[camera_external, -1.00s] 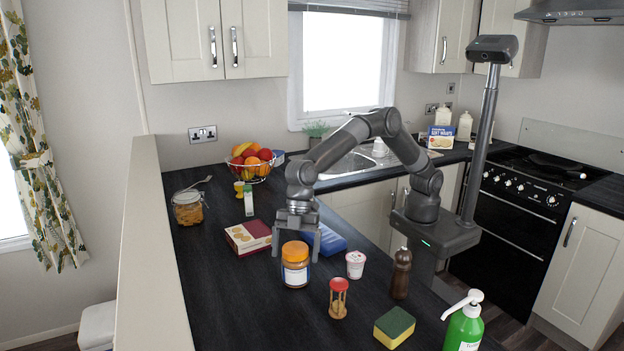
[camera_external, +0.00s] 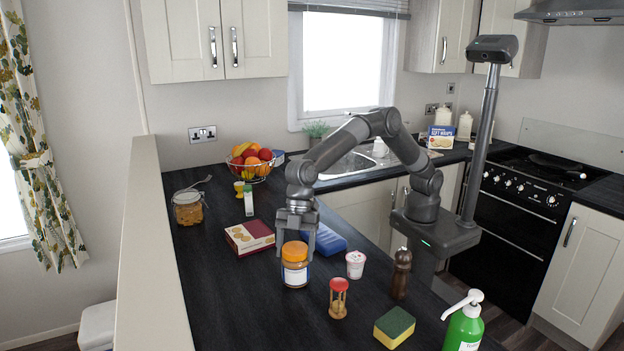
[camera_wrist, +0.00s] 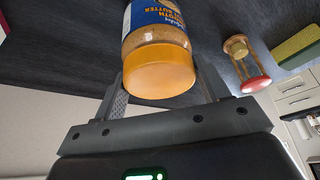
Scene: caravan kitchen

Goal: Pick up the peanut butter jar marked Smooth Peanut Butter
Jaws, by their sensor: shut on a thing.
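The peanut butter jar (camera_external: 295,266) has an orange lid and a blue and white label, and stands upright on the dark worktop. In the wrist view the jar (camera_wrist: 158,50) shows its lid nearest the camera, and part of its label reads "Smooth ... Butter". My gripper (camera_external: 296,250) reaches down from above with a finger on each side of the jar, near the lid. It is shut on the jar. In the wrist view my gripper (camera_wrist: 163,90) has the lid between its fingers. The jar's base appears to be on the worktop.
Close by are a biscuit box (camera_external: 249,237), a blue packet (camera_external: 328,239), a yoghurt pot (camera_external: 355,264), an hourglass (camera_external: 338,298), a pepper mill (camera_external: 401,273) and a sponge (camera_external: 394,327). A green pump bottle (camera_external: 463,328) stands at the front right.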

